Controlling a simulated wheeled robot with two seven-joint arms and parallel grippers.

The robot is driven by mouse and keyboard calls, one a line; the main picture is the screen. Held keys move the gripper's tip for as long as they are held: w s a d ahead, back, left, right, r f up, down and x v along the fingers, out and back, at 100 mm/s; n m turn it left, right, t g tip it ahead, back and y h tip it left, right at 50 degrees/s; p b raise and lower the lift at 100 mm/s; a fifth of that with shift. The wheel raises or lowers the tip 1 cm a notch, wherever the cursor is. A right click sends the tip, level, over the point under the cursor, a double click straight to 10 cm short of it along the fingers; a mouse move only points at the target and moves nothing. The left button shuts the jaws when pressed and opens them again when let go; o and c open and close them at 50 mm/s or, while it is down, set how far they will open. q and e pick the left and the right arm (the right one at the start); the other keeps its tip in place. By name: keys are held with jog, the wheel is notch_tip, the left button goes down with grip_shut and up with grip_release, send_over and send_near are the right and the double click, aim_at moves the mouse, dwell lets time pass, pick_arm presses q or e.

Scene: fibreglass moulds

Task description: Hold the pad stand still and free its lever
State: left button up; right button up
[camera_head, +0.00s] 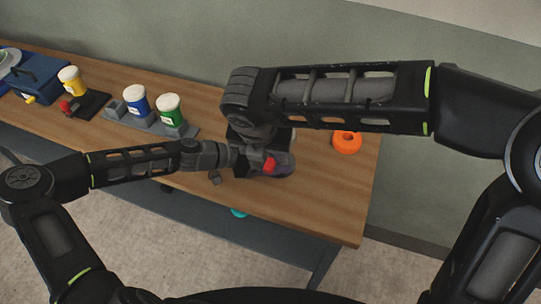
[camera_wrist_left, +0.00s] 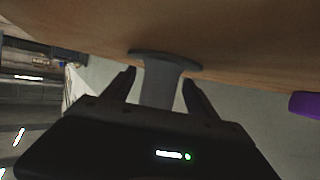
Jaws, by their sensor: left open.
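The pad stand (camera_head: 284,167) is a grey, rounded piece near the front edge of the bench, partly hidden by my arms. A red part (camera_head: 269,164), perhaps its lever, shows against it. My left gripper (camera_head: 243,161) is at the stand's left side. In the left wrist view my left gripper (camera_wrist_left: 158,83) is open, its fingers on either side of a grey stem (camera_wrist_left: 160,84) with a wide oval flange. I cannot tell if they touch it. My right arm comes down over the stand; its gripper (camera_head: 250,152) is dark and mostly hidden, its jaws unclear.
To the left are a grey rack with blue (camera_head: 137,101) and green (camera_head: 170,109) jars, a yellow jar (camera_head: 71,80) and a blue box (camera_head: 40,78).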

pick_arm(q)
jog(key=shift+c, duration=0.2)
grip_shut()
dwell(0.5)
